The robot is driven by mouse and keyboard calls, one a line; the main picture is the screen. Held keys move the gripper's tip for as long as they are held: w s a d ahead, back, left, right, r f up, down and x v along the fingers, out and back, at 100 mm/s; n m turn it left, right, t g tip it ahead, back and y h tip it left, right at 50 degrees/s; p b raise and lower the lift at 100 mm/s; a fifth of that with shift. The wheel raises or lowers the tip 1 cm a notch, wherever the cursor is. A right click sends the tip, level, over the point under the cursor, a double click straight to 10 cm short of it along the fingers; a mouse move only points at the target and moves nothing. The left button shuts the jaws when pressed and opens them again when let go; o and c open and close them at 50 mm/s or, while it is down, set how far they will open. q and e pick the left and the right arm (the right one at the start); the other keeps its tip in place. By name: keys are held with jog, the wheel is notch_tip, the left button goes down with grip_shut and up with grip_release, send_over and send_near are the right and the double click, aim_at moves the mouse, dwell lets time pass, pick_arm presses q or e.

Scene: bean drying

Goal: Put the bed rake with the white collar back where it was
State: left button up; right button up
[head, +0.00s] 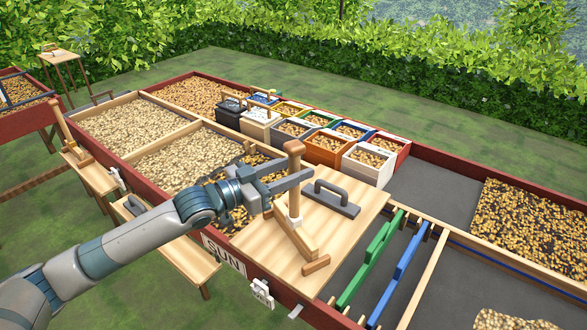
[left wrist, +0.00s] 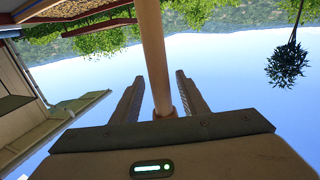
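The bed rake with the white collar (head: 295,221) stands upright on the wooden board (head: 262,248), its light wooden handle rising to a darker brown top. Its wooden head lies along the board at the foot. My left gripper (head: 300,177) is at the upper part of the handle, with its fingers on either side of it. In the left wrist view, the handle (left wrist: 152,50) runs between the two fingers (left wrist: 158,85), with a gap visible on both sides. That gripper looks open around it. My right gripper is not in view.
A dark grey float with a handle (head: 331,200) lies on the board just right of the rake. Green (head: 370,259) and blue (head: 398,273) bars lie to the right. Several bean boxes (head: 325,149) stand behind. Another wooden tool (head: 66,130) stands on a side shelf at left.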

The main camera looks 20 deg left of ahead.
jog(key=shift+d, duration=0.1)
pick_arm(q)
jog(key=shift+r, duration=0.2)
jog(key=b+v, duration=0.3)
jog(key=v, duration=0.9)
jog(key=shift+b, duration=0.4)
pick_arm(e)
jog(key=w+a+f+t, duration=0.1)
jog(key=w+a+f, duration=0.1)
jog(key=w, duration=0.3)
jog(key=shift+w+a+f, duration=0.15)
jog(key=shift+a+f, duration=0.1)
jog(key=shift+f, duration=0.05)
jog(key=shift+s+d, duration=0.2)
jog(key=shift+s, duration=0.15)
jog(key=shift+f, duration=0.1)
